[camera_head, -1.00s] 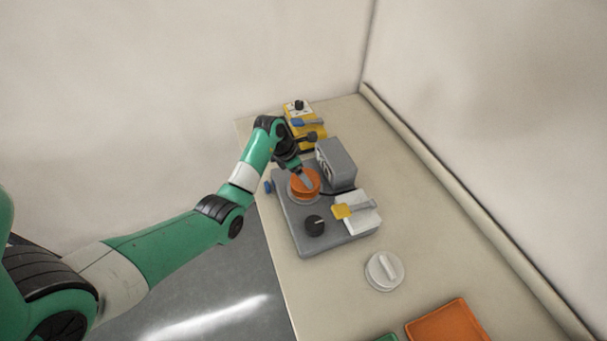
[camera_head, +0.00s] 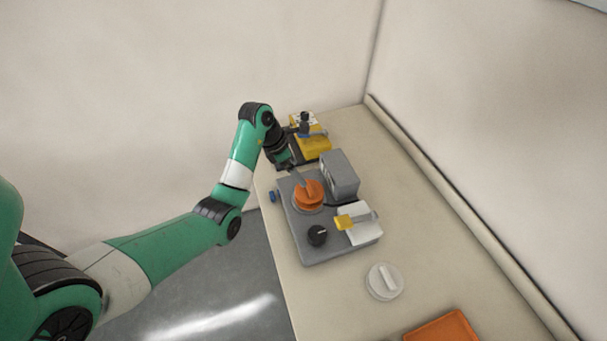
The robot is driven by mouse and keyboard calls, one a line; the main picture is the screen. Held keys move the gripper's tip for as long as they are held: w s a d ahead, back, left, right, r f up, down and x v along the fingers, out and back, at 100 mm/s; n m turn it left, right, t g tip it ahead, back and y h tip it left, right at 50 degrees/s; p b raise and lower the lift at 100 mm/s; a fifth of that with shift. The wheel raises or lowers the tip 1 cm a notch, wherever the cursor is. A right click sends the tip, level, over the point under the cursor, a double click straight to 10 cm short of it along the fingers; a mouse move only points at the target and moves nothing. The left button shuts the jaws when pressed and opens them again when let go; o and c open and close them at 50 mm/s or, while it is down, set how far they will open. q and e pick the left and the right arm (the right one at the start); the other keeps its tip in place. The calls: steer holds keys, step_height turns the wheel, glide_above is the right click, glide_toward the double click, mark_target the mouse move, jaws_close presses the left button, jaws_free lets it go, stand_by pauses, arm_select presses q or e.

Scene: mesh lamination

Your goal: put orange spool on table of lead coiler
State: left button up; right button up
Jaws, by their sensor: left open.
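The orange spool (camera_head: 308,196) sits on the round table of the grey lead coiler (camera_head: 322,249), at the machine's left part. Its raised orange grip shows on top. My left gripper (camera_head: 291,169) is just above and behind the spool, towards the upper left, and is open with nothing visible between its fingers. The fingertips are small here, and whether they are clear of the spool's grip is hard to tell. My right gripper is not in view.
The coiler carries a grey box (camera_head: 338,174), a black knob (camera_head: 317,235) and a white block with a yellow lever (camera_head: 344,222). A yellow device (camera_head: 314,146) stands behind. A white round spool (camera_head: 385,282) and an orange tray (camera_head: 443,328) lie in front. The right side of the table is clear.

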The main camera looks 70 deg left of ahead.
arm_select(q)
steer(key=shift+v, duration=1.05)
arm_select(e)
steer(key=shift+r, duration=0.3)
